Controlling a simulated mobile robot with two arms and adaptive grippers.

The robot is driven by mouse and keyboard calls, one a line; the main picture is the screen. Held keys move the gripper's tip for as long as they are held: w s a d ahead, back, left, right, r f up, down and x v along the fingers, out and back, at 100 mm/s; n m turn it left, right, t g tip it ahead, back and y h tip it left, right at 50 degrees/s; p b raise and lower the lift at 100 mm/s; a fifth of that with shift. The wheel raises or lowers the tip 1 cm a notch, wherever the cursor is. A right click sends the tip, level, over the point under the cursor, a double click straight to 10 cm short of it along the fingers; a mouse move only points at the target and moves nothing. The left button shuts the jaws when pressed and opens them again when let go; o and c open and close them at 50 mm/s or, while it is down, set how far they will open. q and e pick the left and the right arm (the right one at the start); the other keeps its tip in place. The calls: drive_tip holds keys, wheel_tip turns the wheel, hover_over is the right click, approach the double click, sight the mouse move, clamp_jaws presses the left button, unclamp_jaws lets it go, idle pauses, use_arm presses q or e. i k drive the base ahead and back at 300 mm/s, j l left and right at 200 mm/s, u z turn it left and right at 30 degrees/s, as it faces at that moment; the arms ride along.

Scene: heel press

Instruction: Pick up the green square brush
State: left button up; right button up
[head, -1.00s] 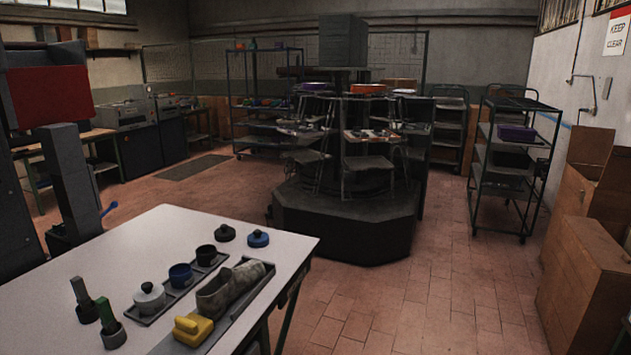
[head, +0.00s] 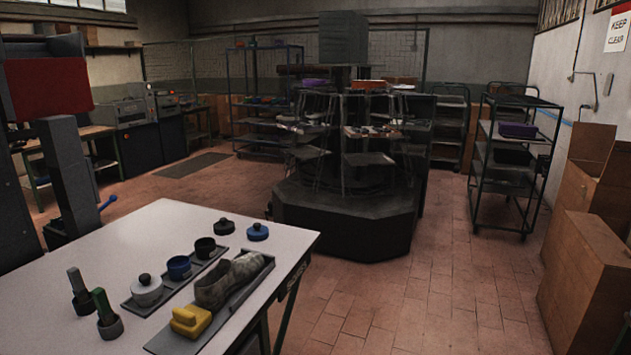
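Two brushes stand upright in dark round cups at the front left of the white table (head: 150,230). The nearer one (head: 101,303) has a dark green, square-sided handle. The one behind it to the left (head: 75,281) has a greyer, greenish handle, also square-sided. Their bristle ends are hidden in the cups, so I cannot tell the brush shapes apart. Neither of my grippers shows in the head view.
A grey tray right of the brushes holds a white lidded pot (head: 147,290), a blue cup (head: 179,267) and a black cup (head: 205,248). Another tray holds a shoe (head: 222,284) and a yellow block (head: 191,320). A machine with a red panel (head: 48,89) stands left.

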sight(105, 313)
drive_tip(key=j+u, duration=0.2)
drive_tip(key=u, duration=0.55)
